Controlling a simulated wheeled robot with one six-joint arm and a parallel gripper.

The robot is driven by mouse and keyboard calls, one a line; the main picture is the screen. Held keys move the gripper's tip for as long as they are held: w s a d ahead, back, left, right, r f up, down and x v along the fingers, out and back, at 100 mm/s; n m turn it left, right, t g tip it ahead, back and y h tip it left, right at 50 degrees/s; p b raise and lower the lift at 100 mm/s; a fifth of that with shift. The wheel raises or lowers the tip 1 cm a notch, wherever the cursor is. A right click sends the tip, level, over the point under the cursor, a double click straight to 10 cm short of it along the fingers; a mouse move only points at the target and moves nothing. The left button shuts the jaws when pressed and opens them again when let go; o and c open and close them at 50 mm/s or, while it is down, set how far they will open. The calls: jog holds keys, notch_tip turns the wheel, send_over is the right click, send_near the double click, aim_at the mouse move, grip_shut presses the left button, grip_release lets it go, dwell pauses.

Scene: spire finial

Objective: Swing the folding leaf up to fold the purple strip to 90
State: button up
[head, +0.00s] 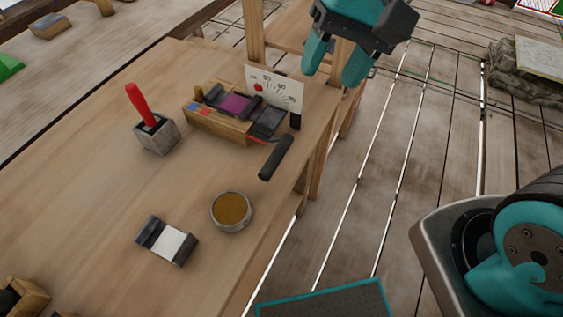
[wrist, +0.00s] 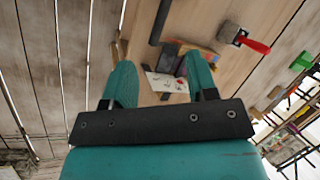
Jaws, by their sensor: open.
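The folding device (head: 215,122) is a wooden block near the table's right edge, with the purple strip (head: 235,104) lying flat across its top between dark bars. A dark plate, apparently the folding leaf (head: 267,121), sits at its right end. A black handle (head: 276,157) sticks out toward the front, with a red line near its base. A white angle dial (head: 275,88) with a red dot stands behind. My teal gripper (head: 334,72) is open and empty, above and right of the device. In the wrist view the dial (wrist: 166,82) shows between the fingers (wrist: 158,68); the handle (wrist: 160,22) lies beyond.
A grey block holding a red-handled tool (head: 140,105) stands left of the device. A round tin with amber contents (head: 231,210) and a dark block with a white top (head: 172,243) sit nearer the front. Wooden posts rise behind the device. Open plank floor (head: 385,190) lies right of the table.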

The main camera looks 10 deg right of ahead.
aim_at(276, 155)
jog(key=w+f+m+b, duration=0.2)
jog(key=w+f+m, duration=0.4)
jog(key=shift+g, duration=0.4)
jog(key=x, duration=0.5)
jog(key=b+x, duration=0.1)
jog(key=x, duration=1.1)
jog(key=shift+a, duration=0.4)
jog(key=shift+c, duration=0.5)
grip_shut()
